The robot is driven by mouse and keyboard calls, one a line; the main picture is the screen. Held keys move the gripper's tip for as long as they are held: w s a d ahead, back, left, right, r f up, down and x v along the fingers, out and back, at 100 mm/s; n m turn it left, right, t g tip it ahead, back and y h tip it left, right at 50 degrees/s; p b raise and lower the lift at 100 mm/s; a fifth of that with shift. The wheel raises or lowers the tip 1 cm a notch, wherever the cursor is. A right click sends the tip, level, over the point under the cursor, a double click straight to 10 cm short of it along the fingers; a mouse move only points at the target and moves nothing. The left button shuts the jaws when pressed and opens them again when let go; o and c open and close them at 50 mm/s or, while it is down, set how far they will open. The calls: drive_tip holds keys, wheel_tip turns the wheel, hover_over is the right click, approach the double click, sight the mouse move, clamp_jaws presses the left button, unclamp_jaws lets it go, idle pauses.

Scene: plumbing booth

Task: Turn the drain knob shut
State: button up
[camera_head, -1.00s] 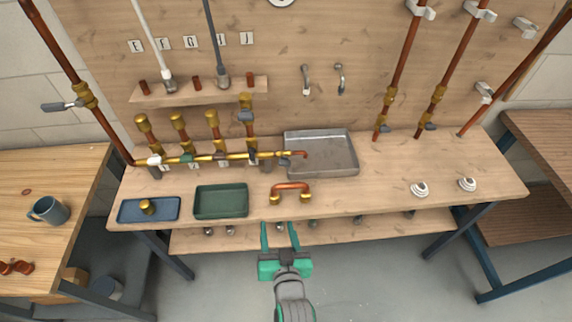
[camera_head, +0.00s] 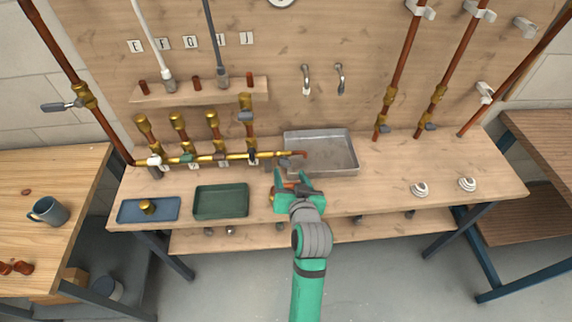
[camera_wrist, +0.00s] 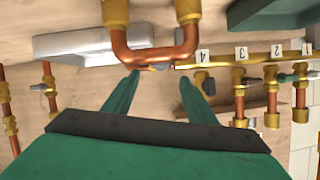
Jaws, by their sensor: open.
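The brass manifold (camera_head: 208,157) runs along the back of the bench. Its right end carries a small grey knob (camera_head: 284,162), which looks like the drain knob, and a copper outlet (camera_head: 301,153) over the metal tray. My gripper (camera_head: 290,175) is open and empty, just in front of this end. In the wrist view, my gripper's fingers (camera_wrist: 160,78) are apart and point toward the manifold's end. The knob's exact angle is too small to tell.
The metal tray (camera_head: 325,171) lies right of the manifold's end. A green tray (camera_head: 221,214) and a blue tray (camera_head: 129,216) sit at the front left. Several upright brass-capped branches rise from the manifold. The bench right of the metal tray is mostly clear.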

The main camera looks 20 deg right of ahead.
sight(286, 163)
drive_tip(key=x, duration=0.7)
drive_tip(key=shift+w+f, duration=0.1)
drive_tip(key=c, duration=1.1)
drive_tip(key=shift+d+m+y, duration=0.15)
drive_tip(key=shift+m+y, duration=0.25)
drive_tip(key=shift+m, duration=0.2)
drive_tip(key=o, duration=1.1)
drive_tip(key=v, duration=1.1)
drive_tip(key=shift+f, duration=0.2)
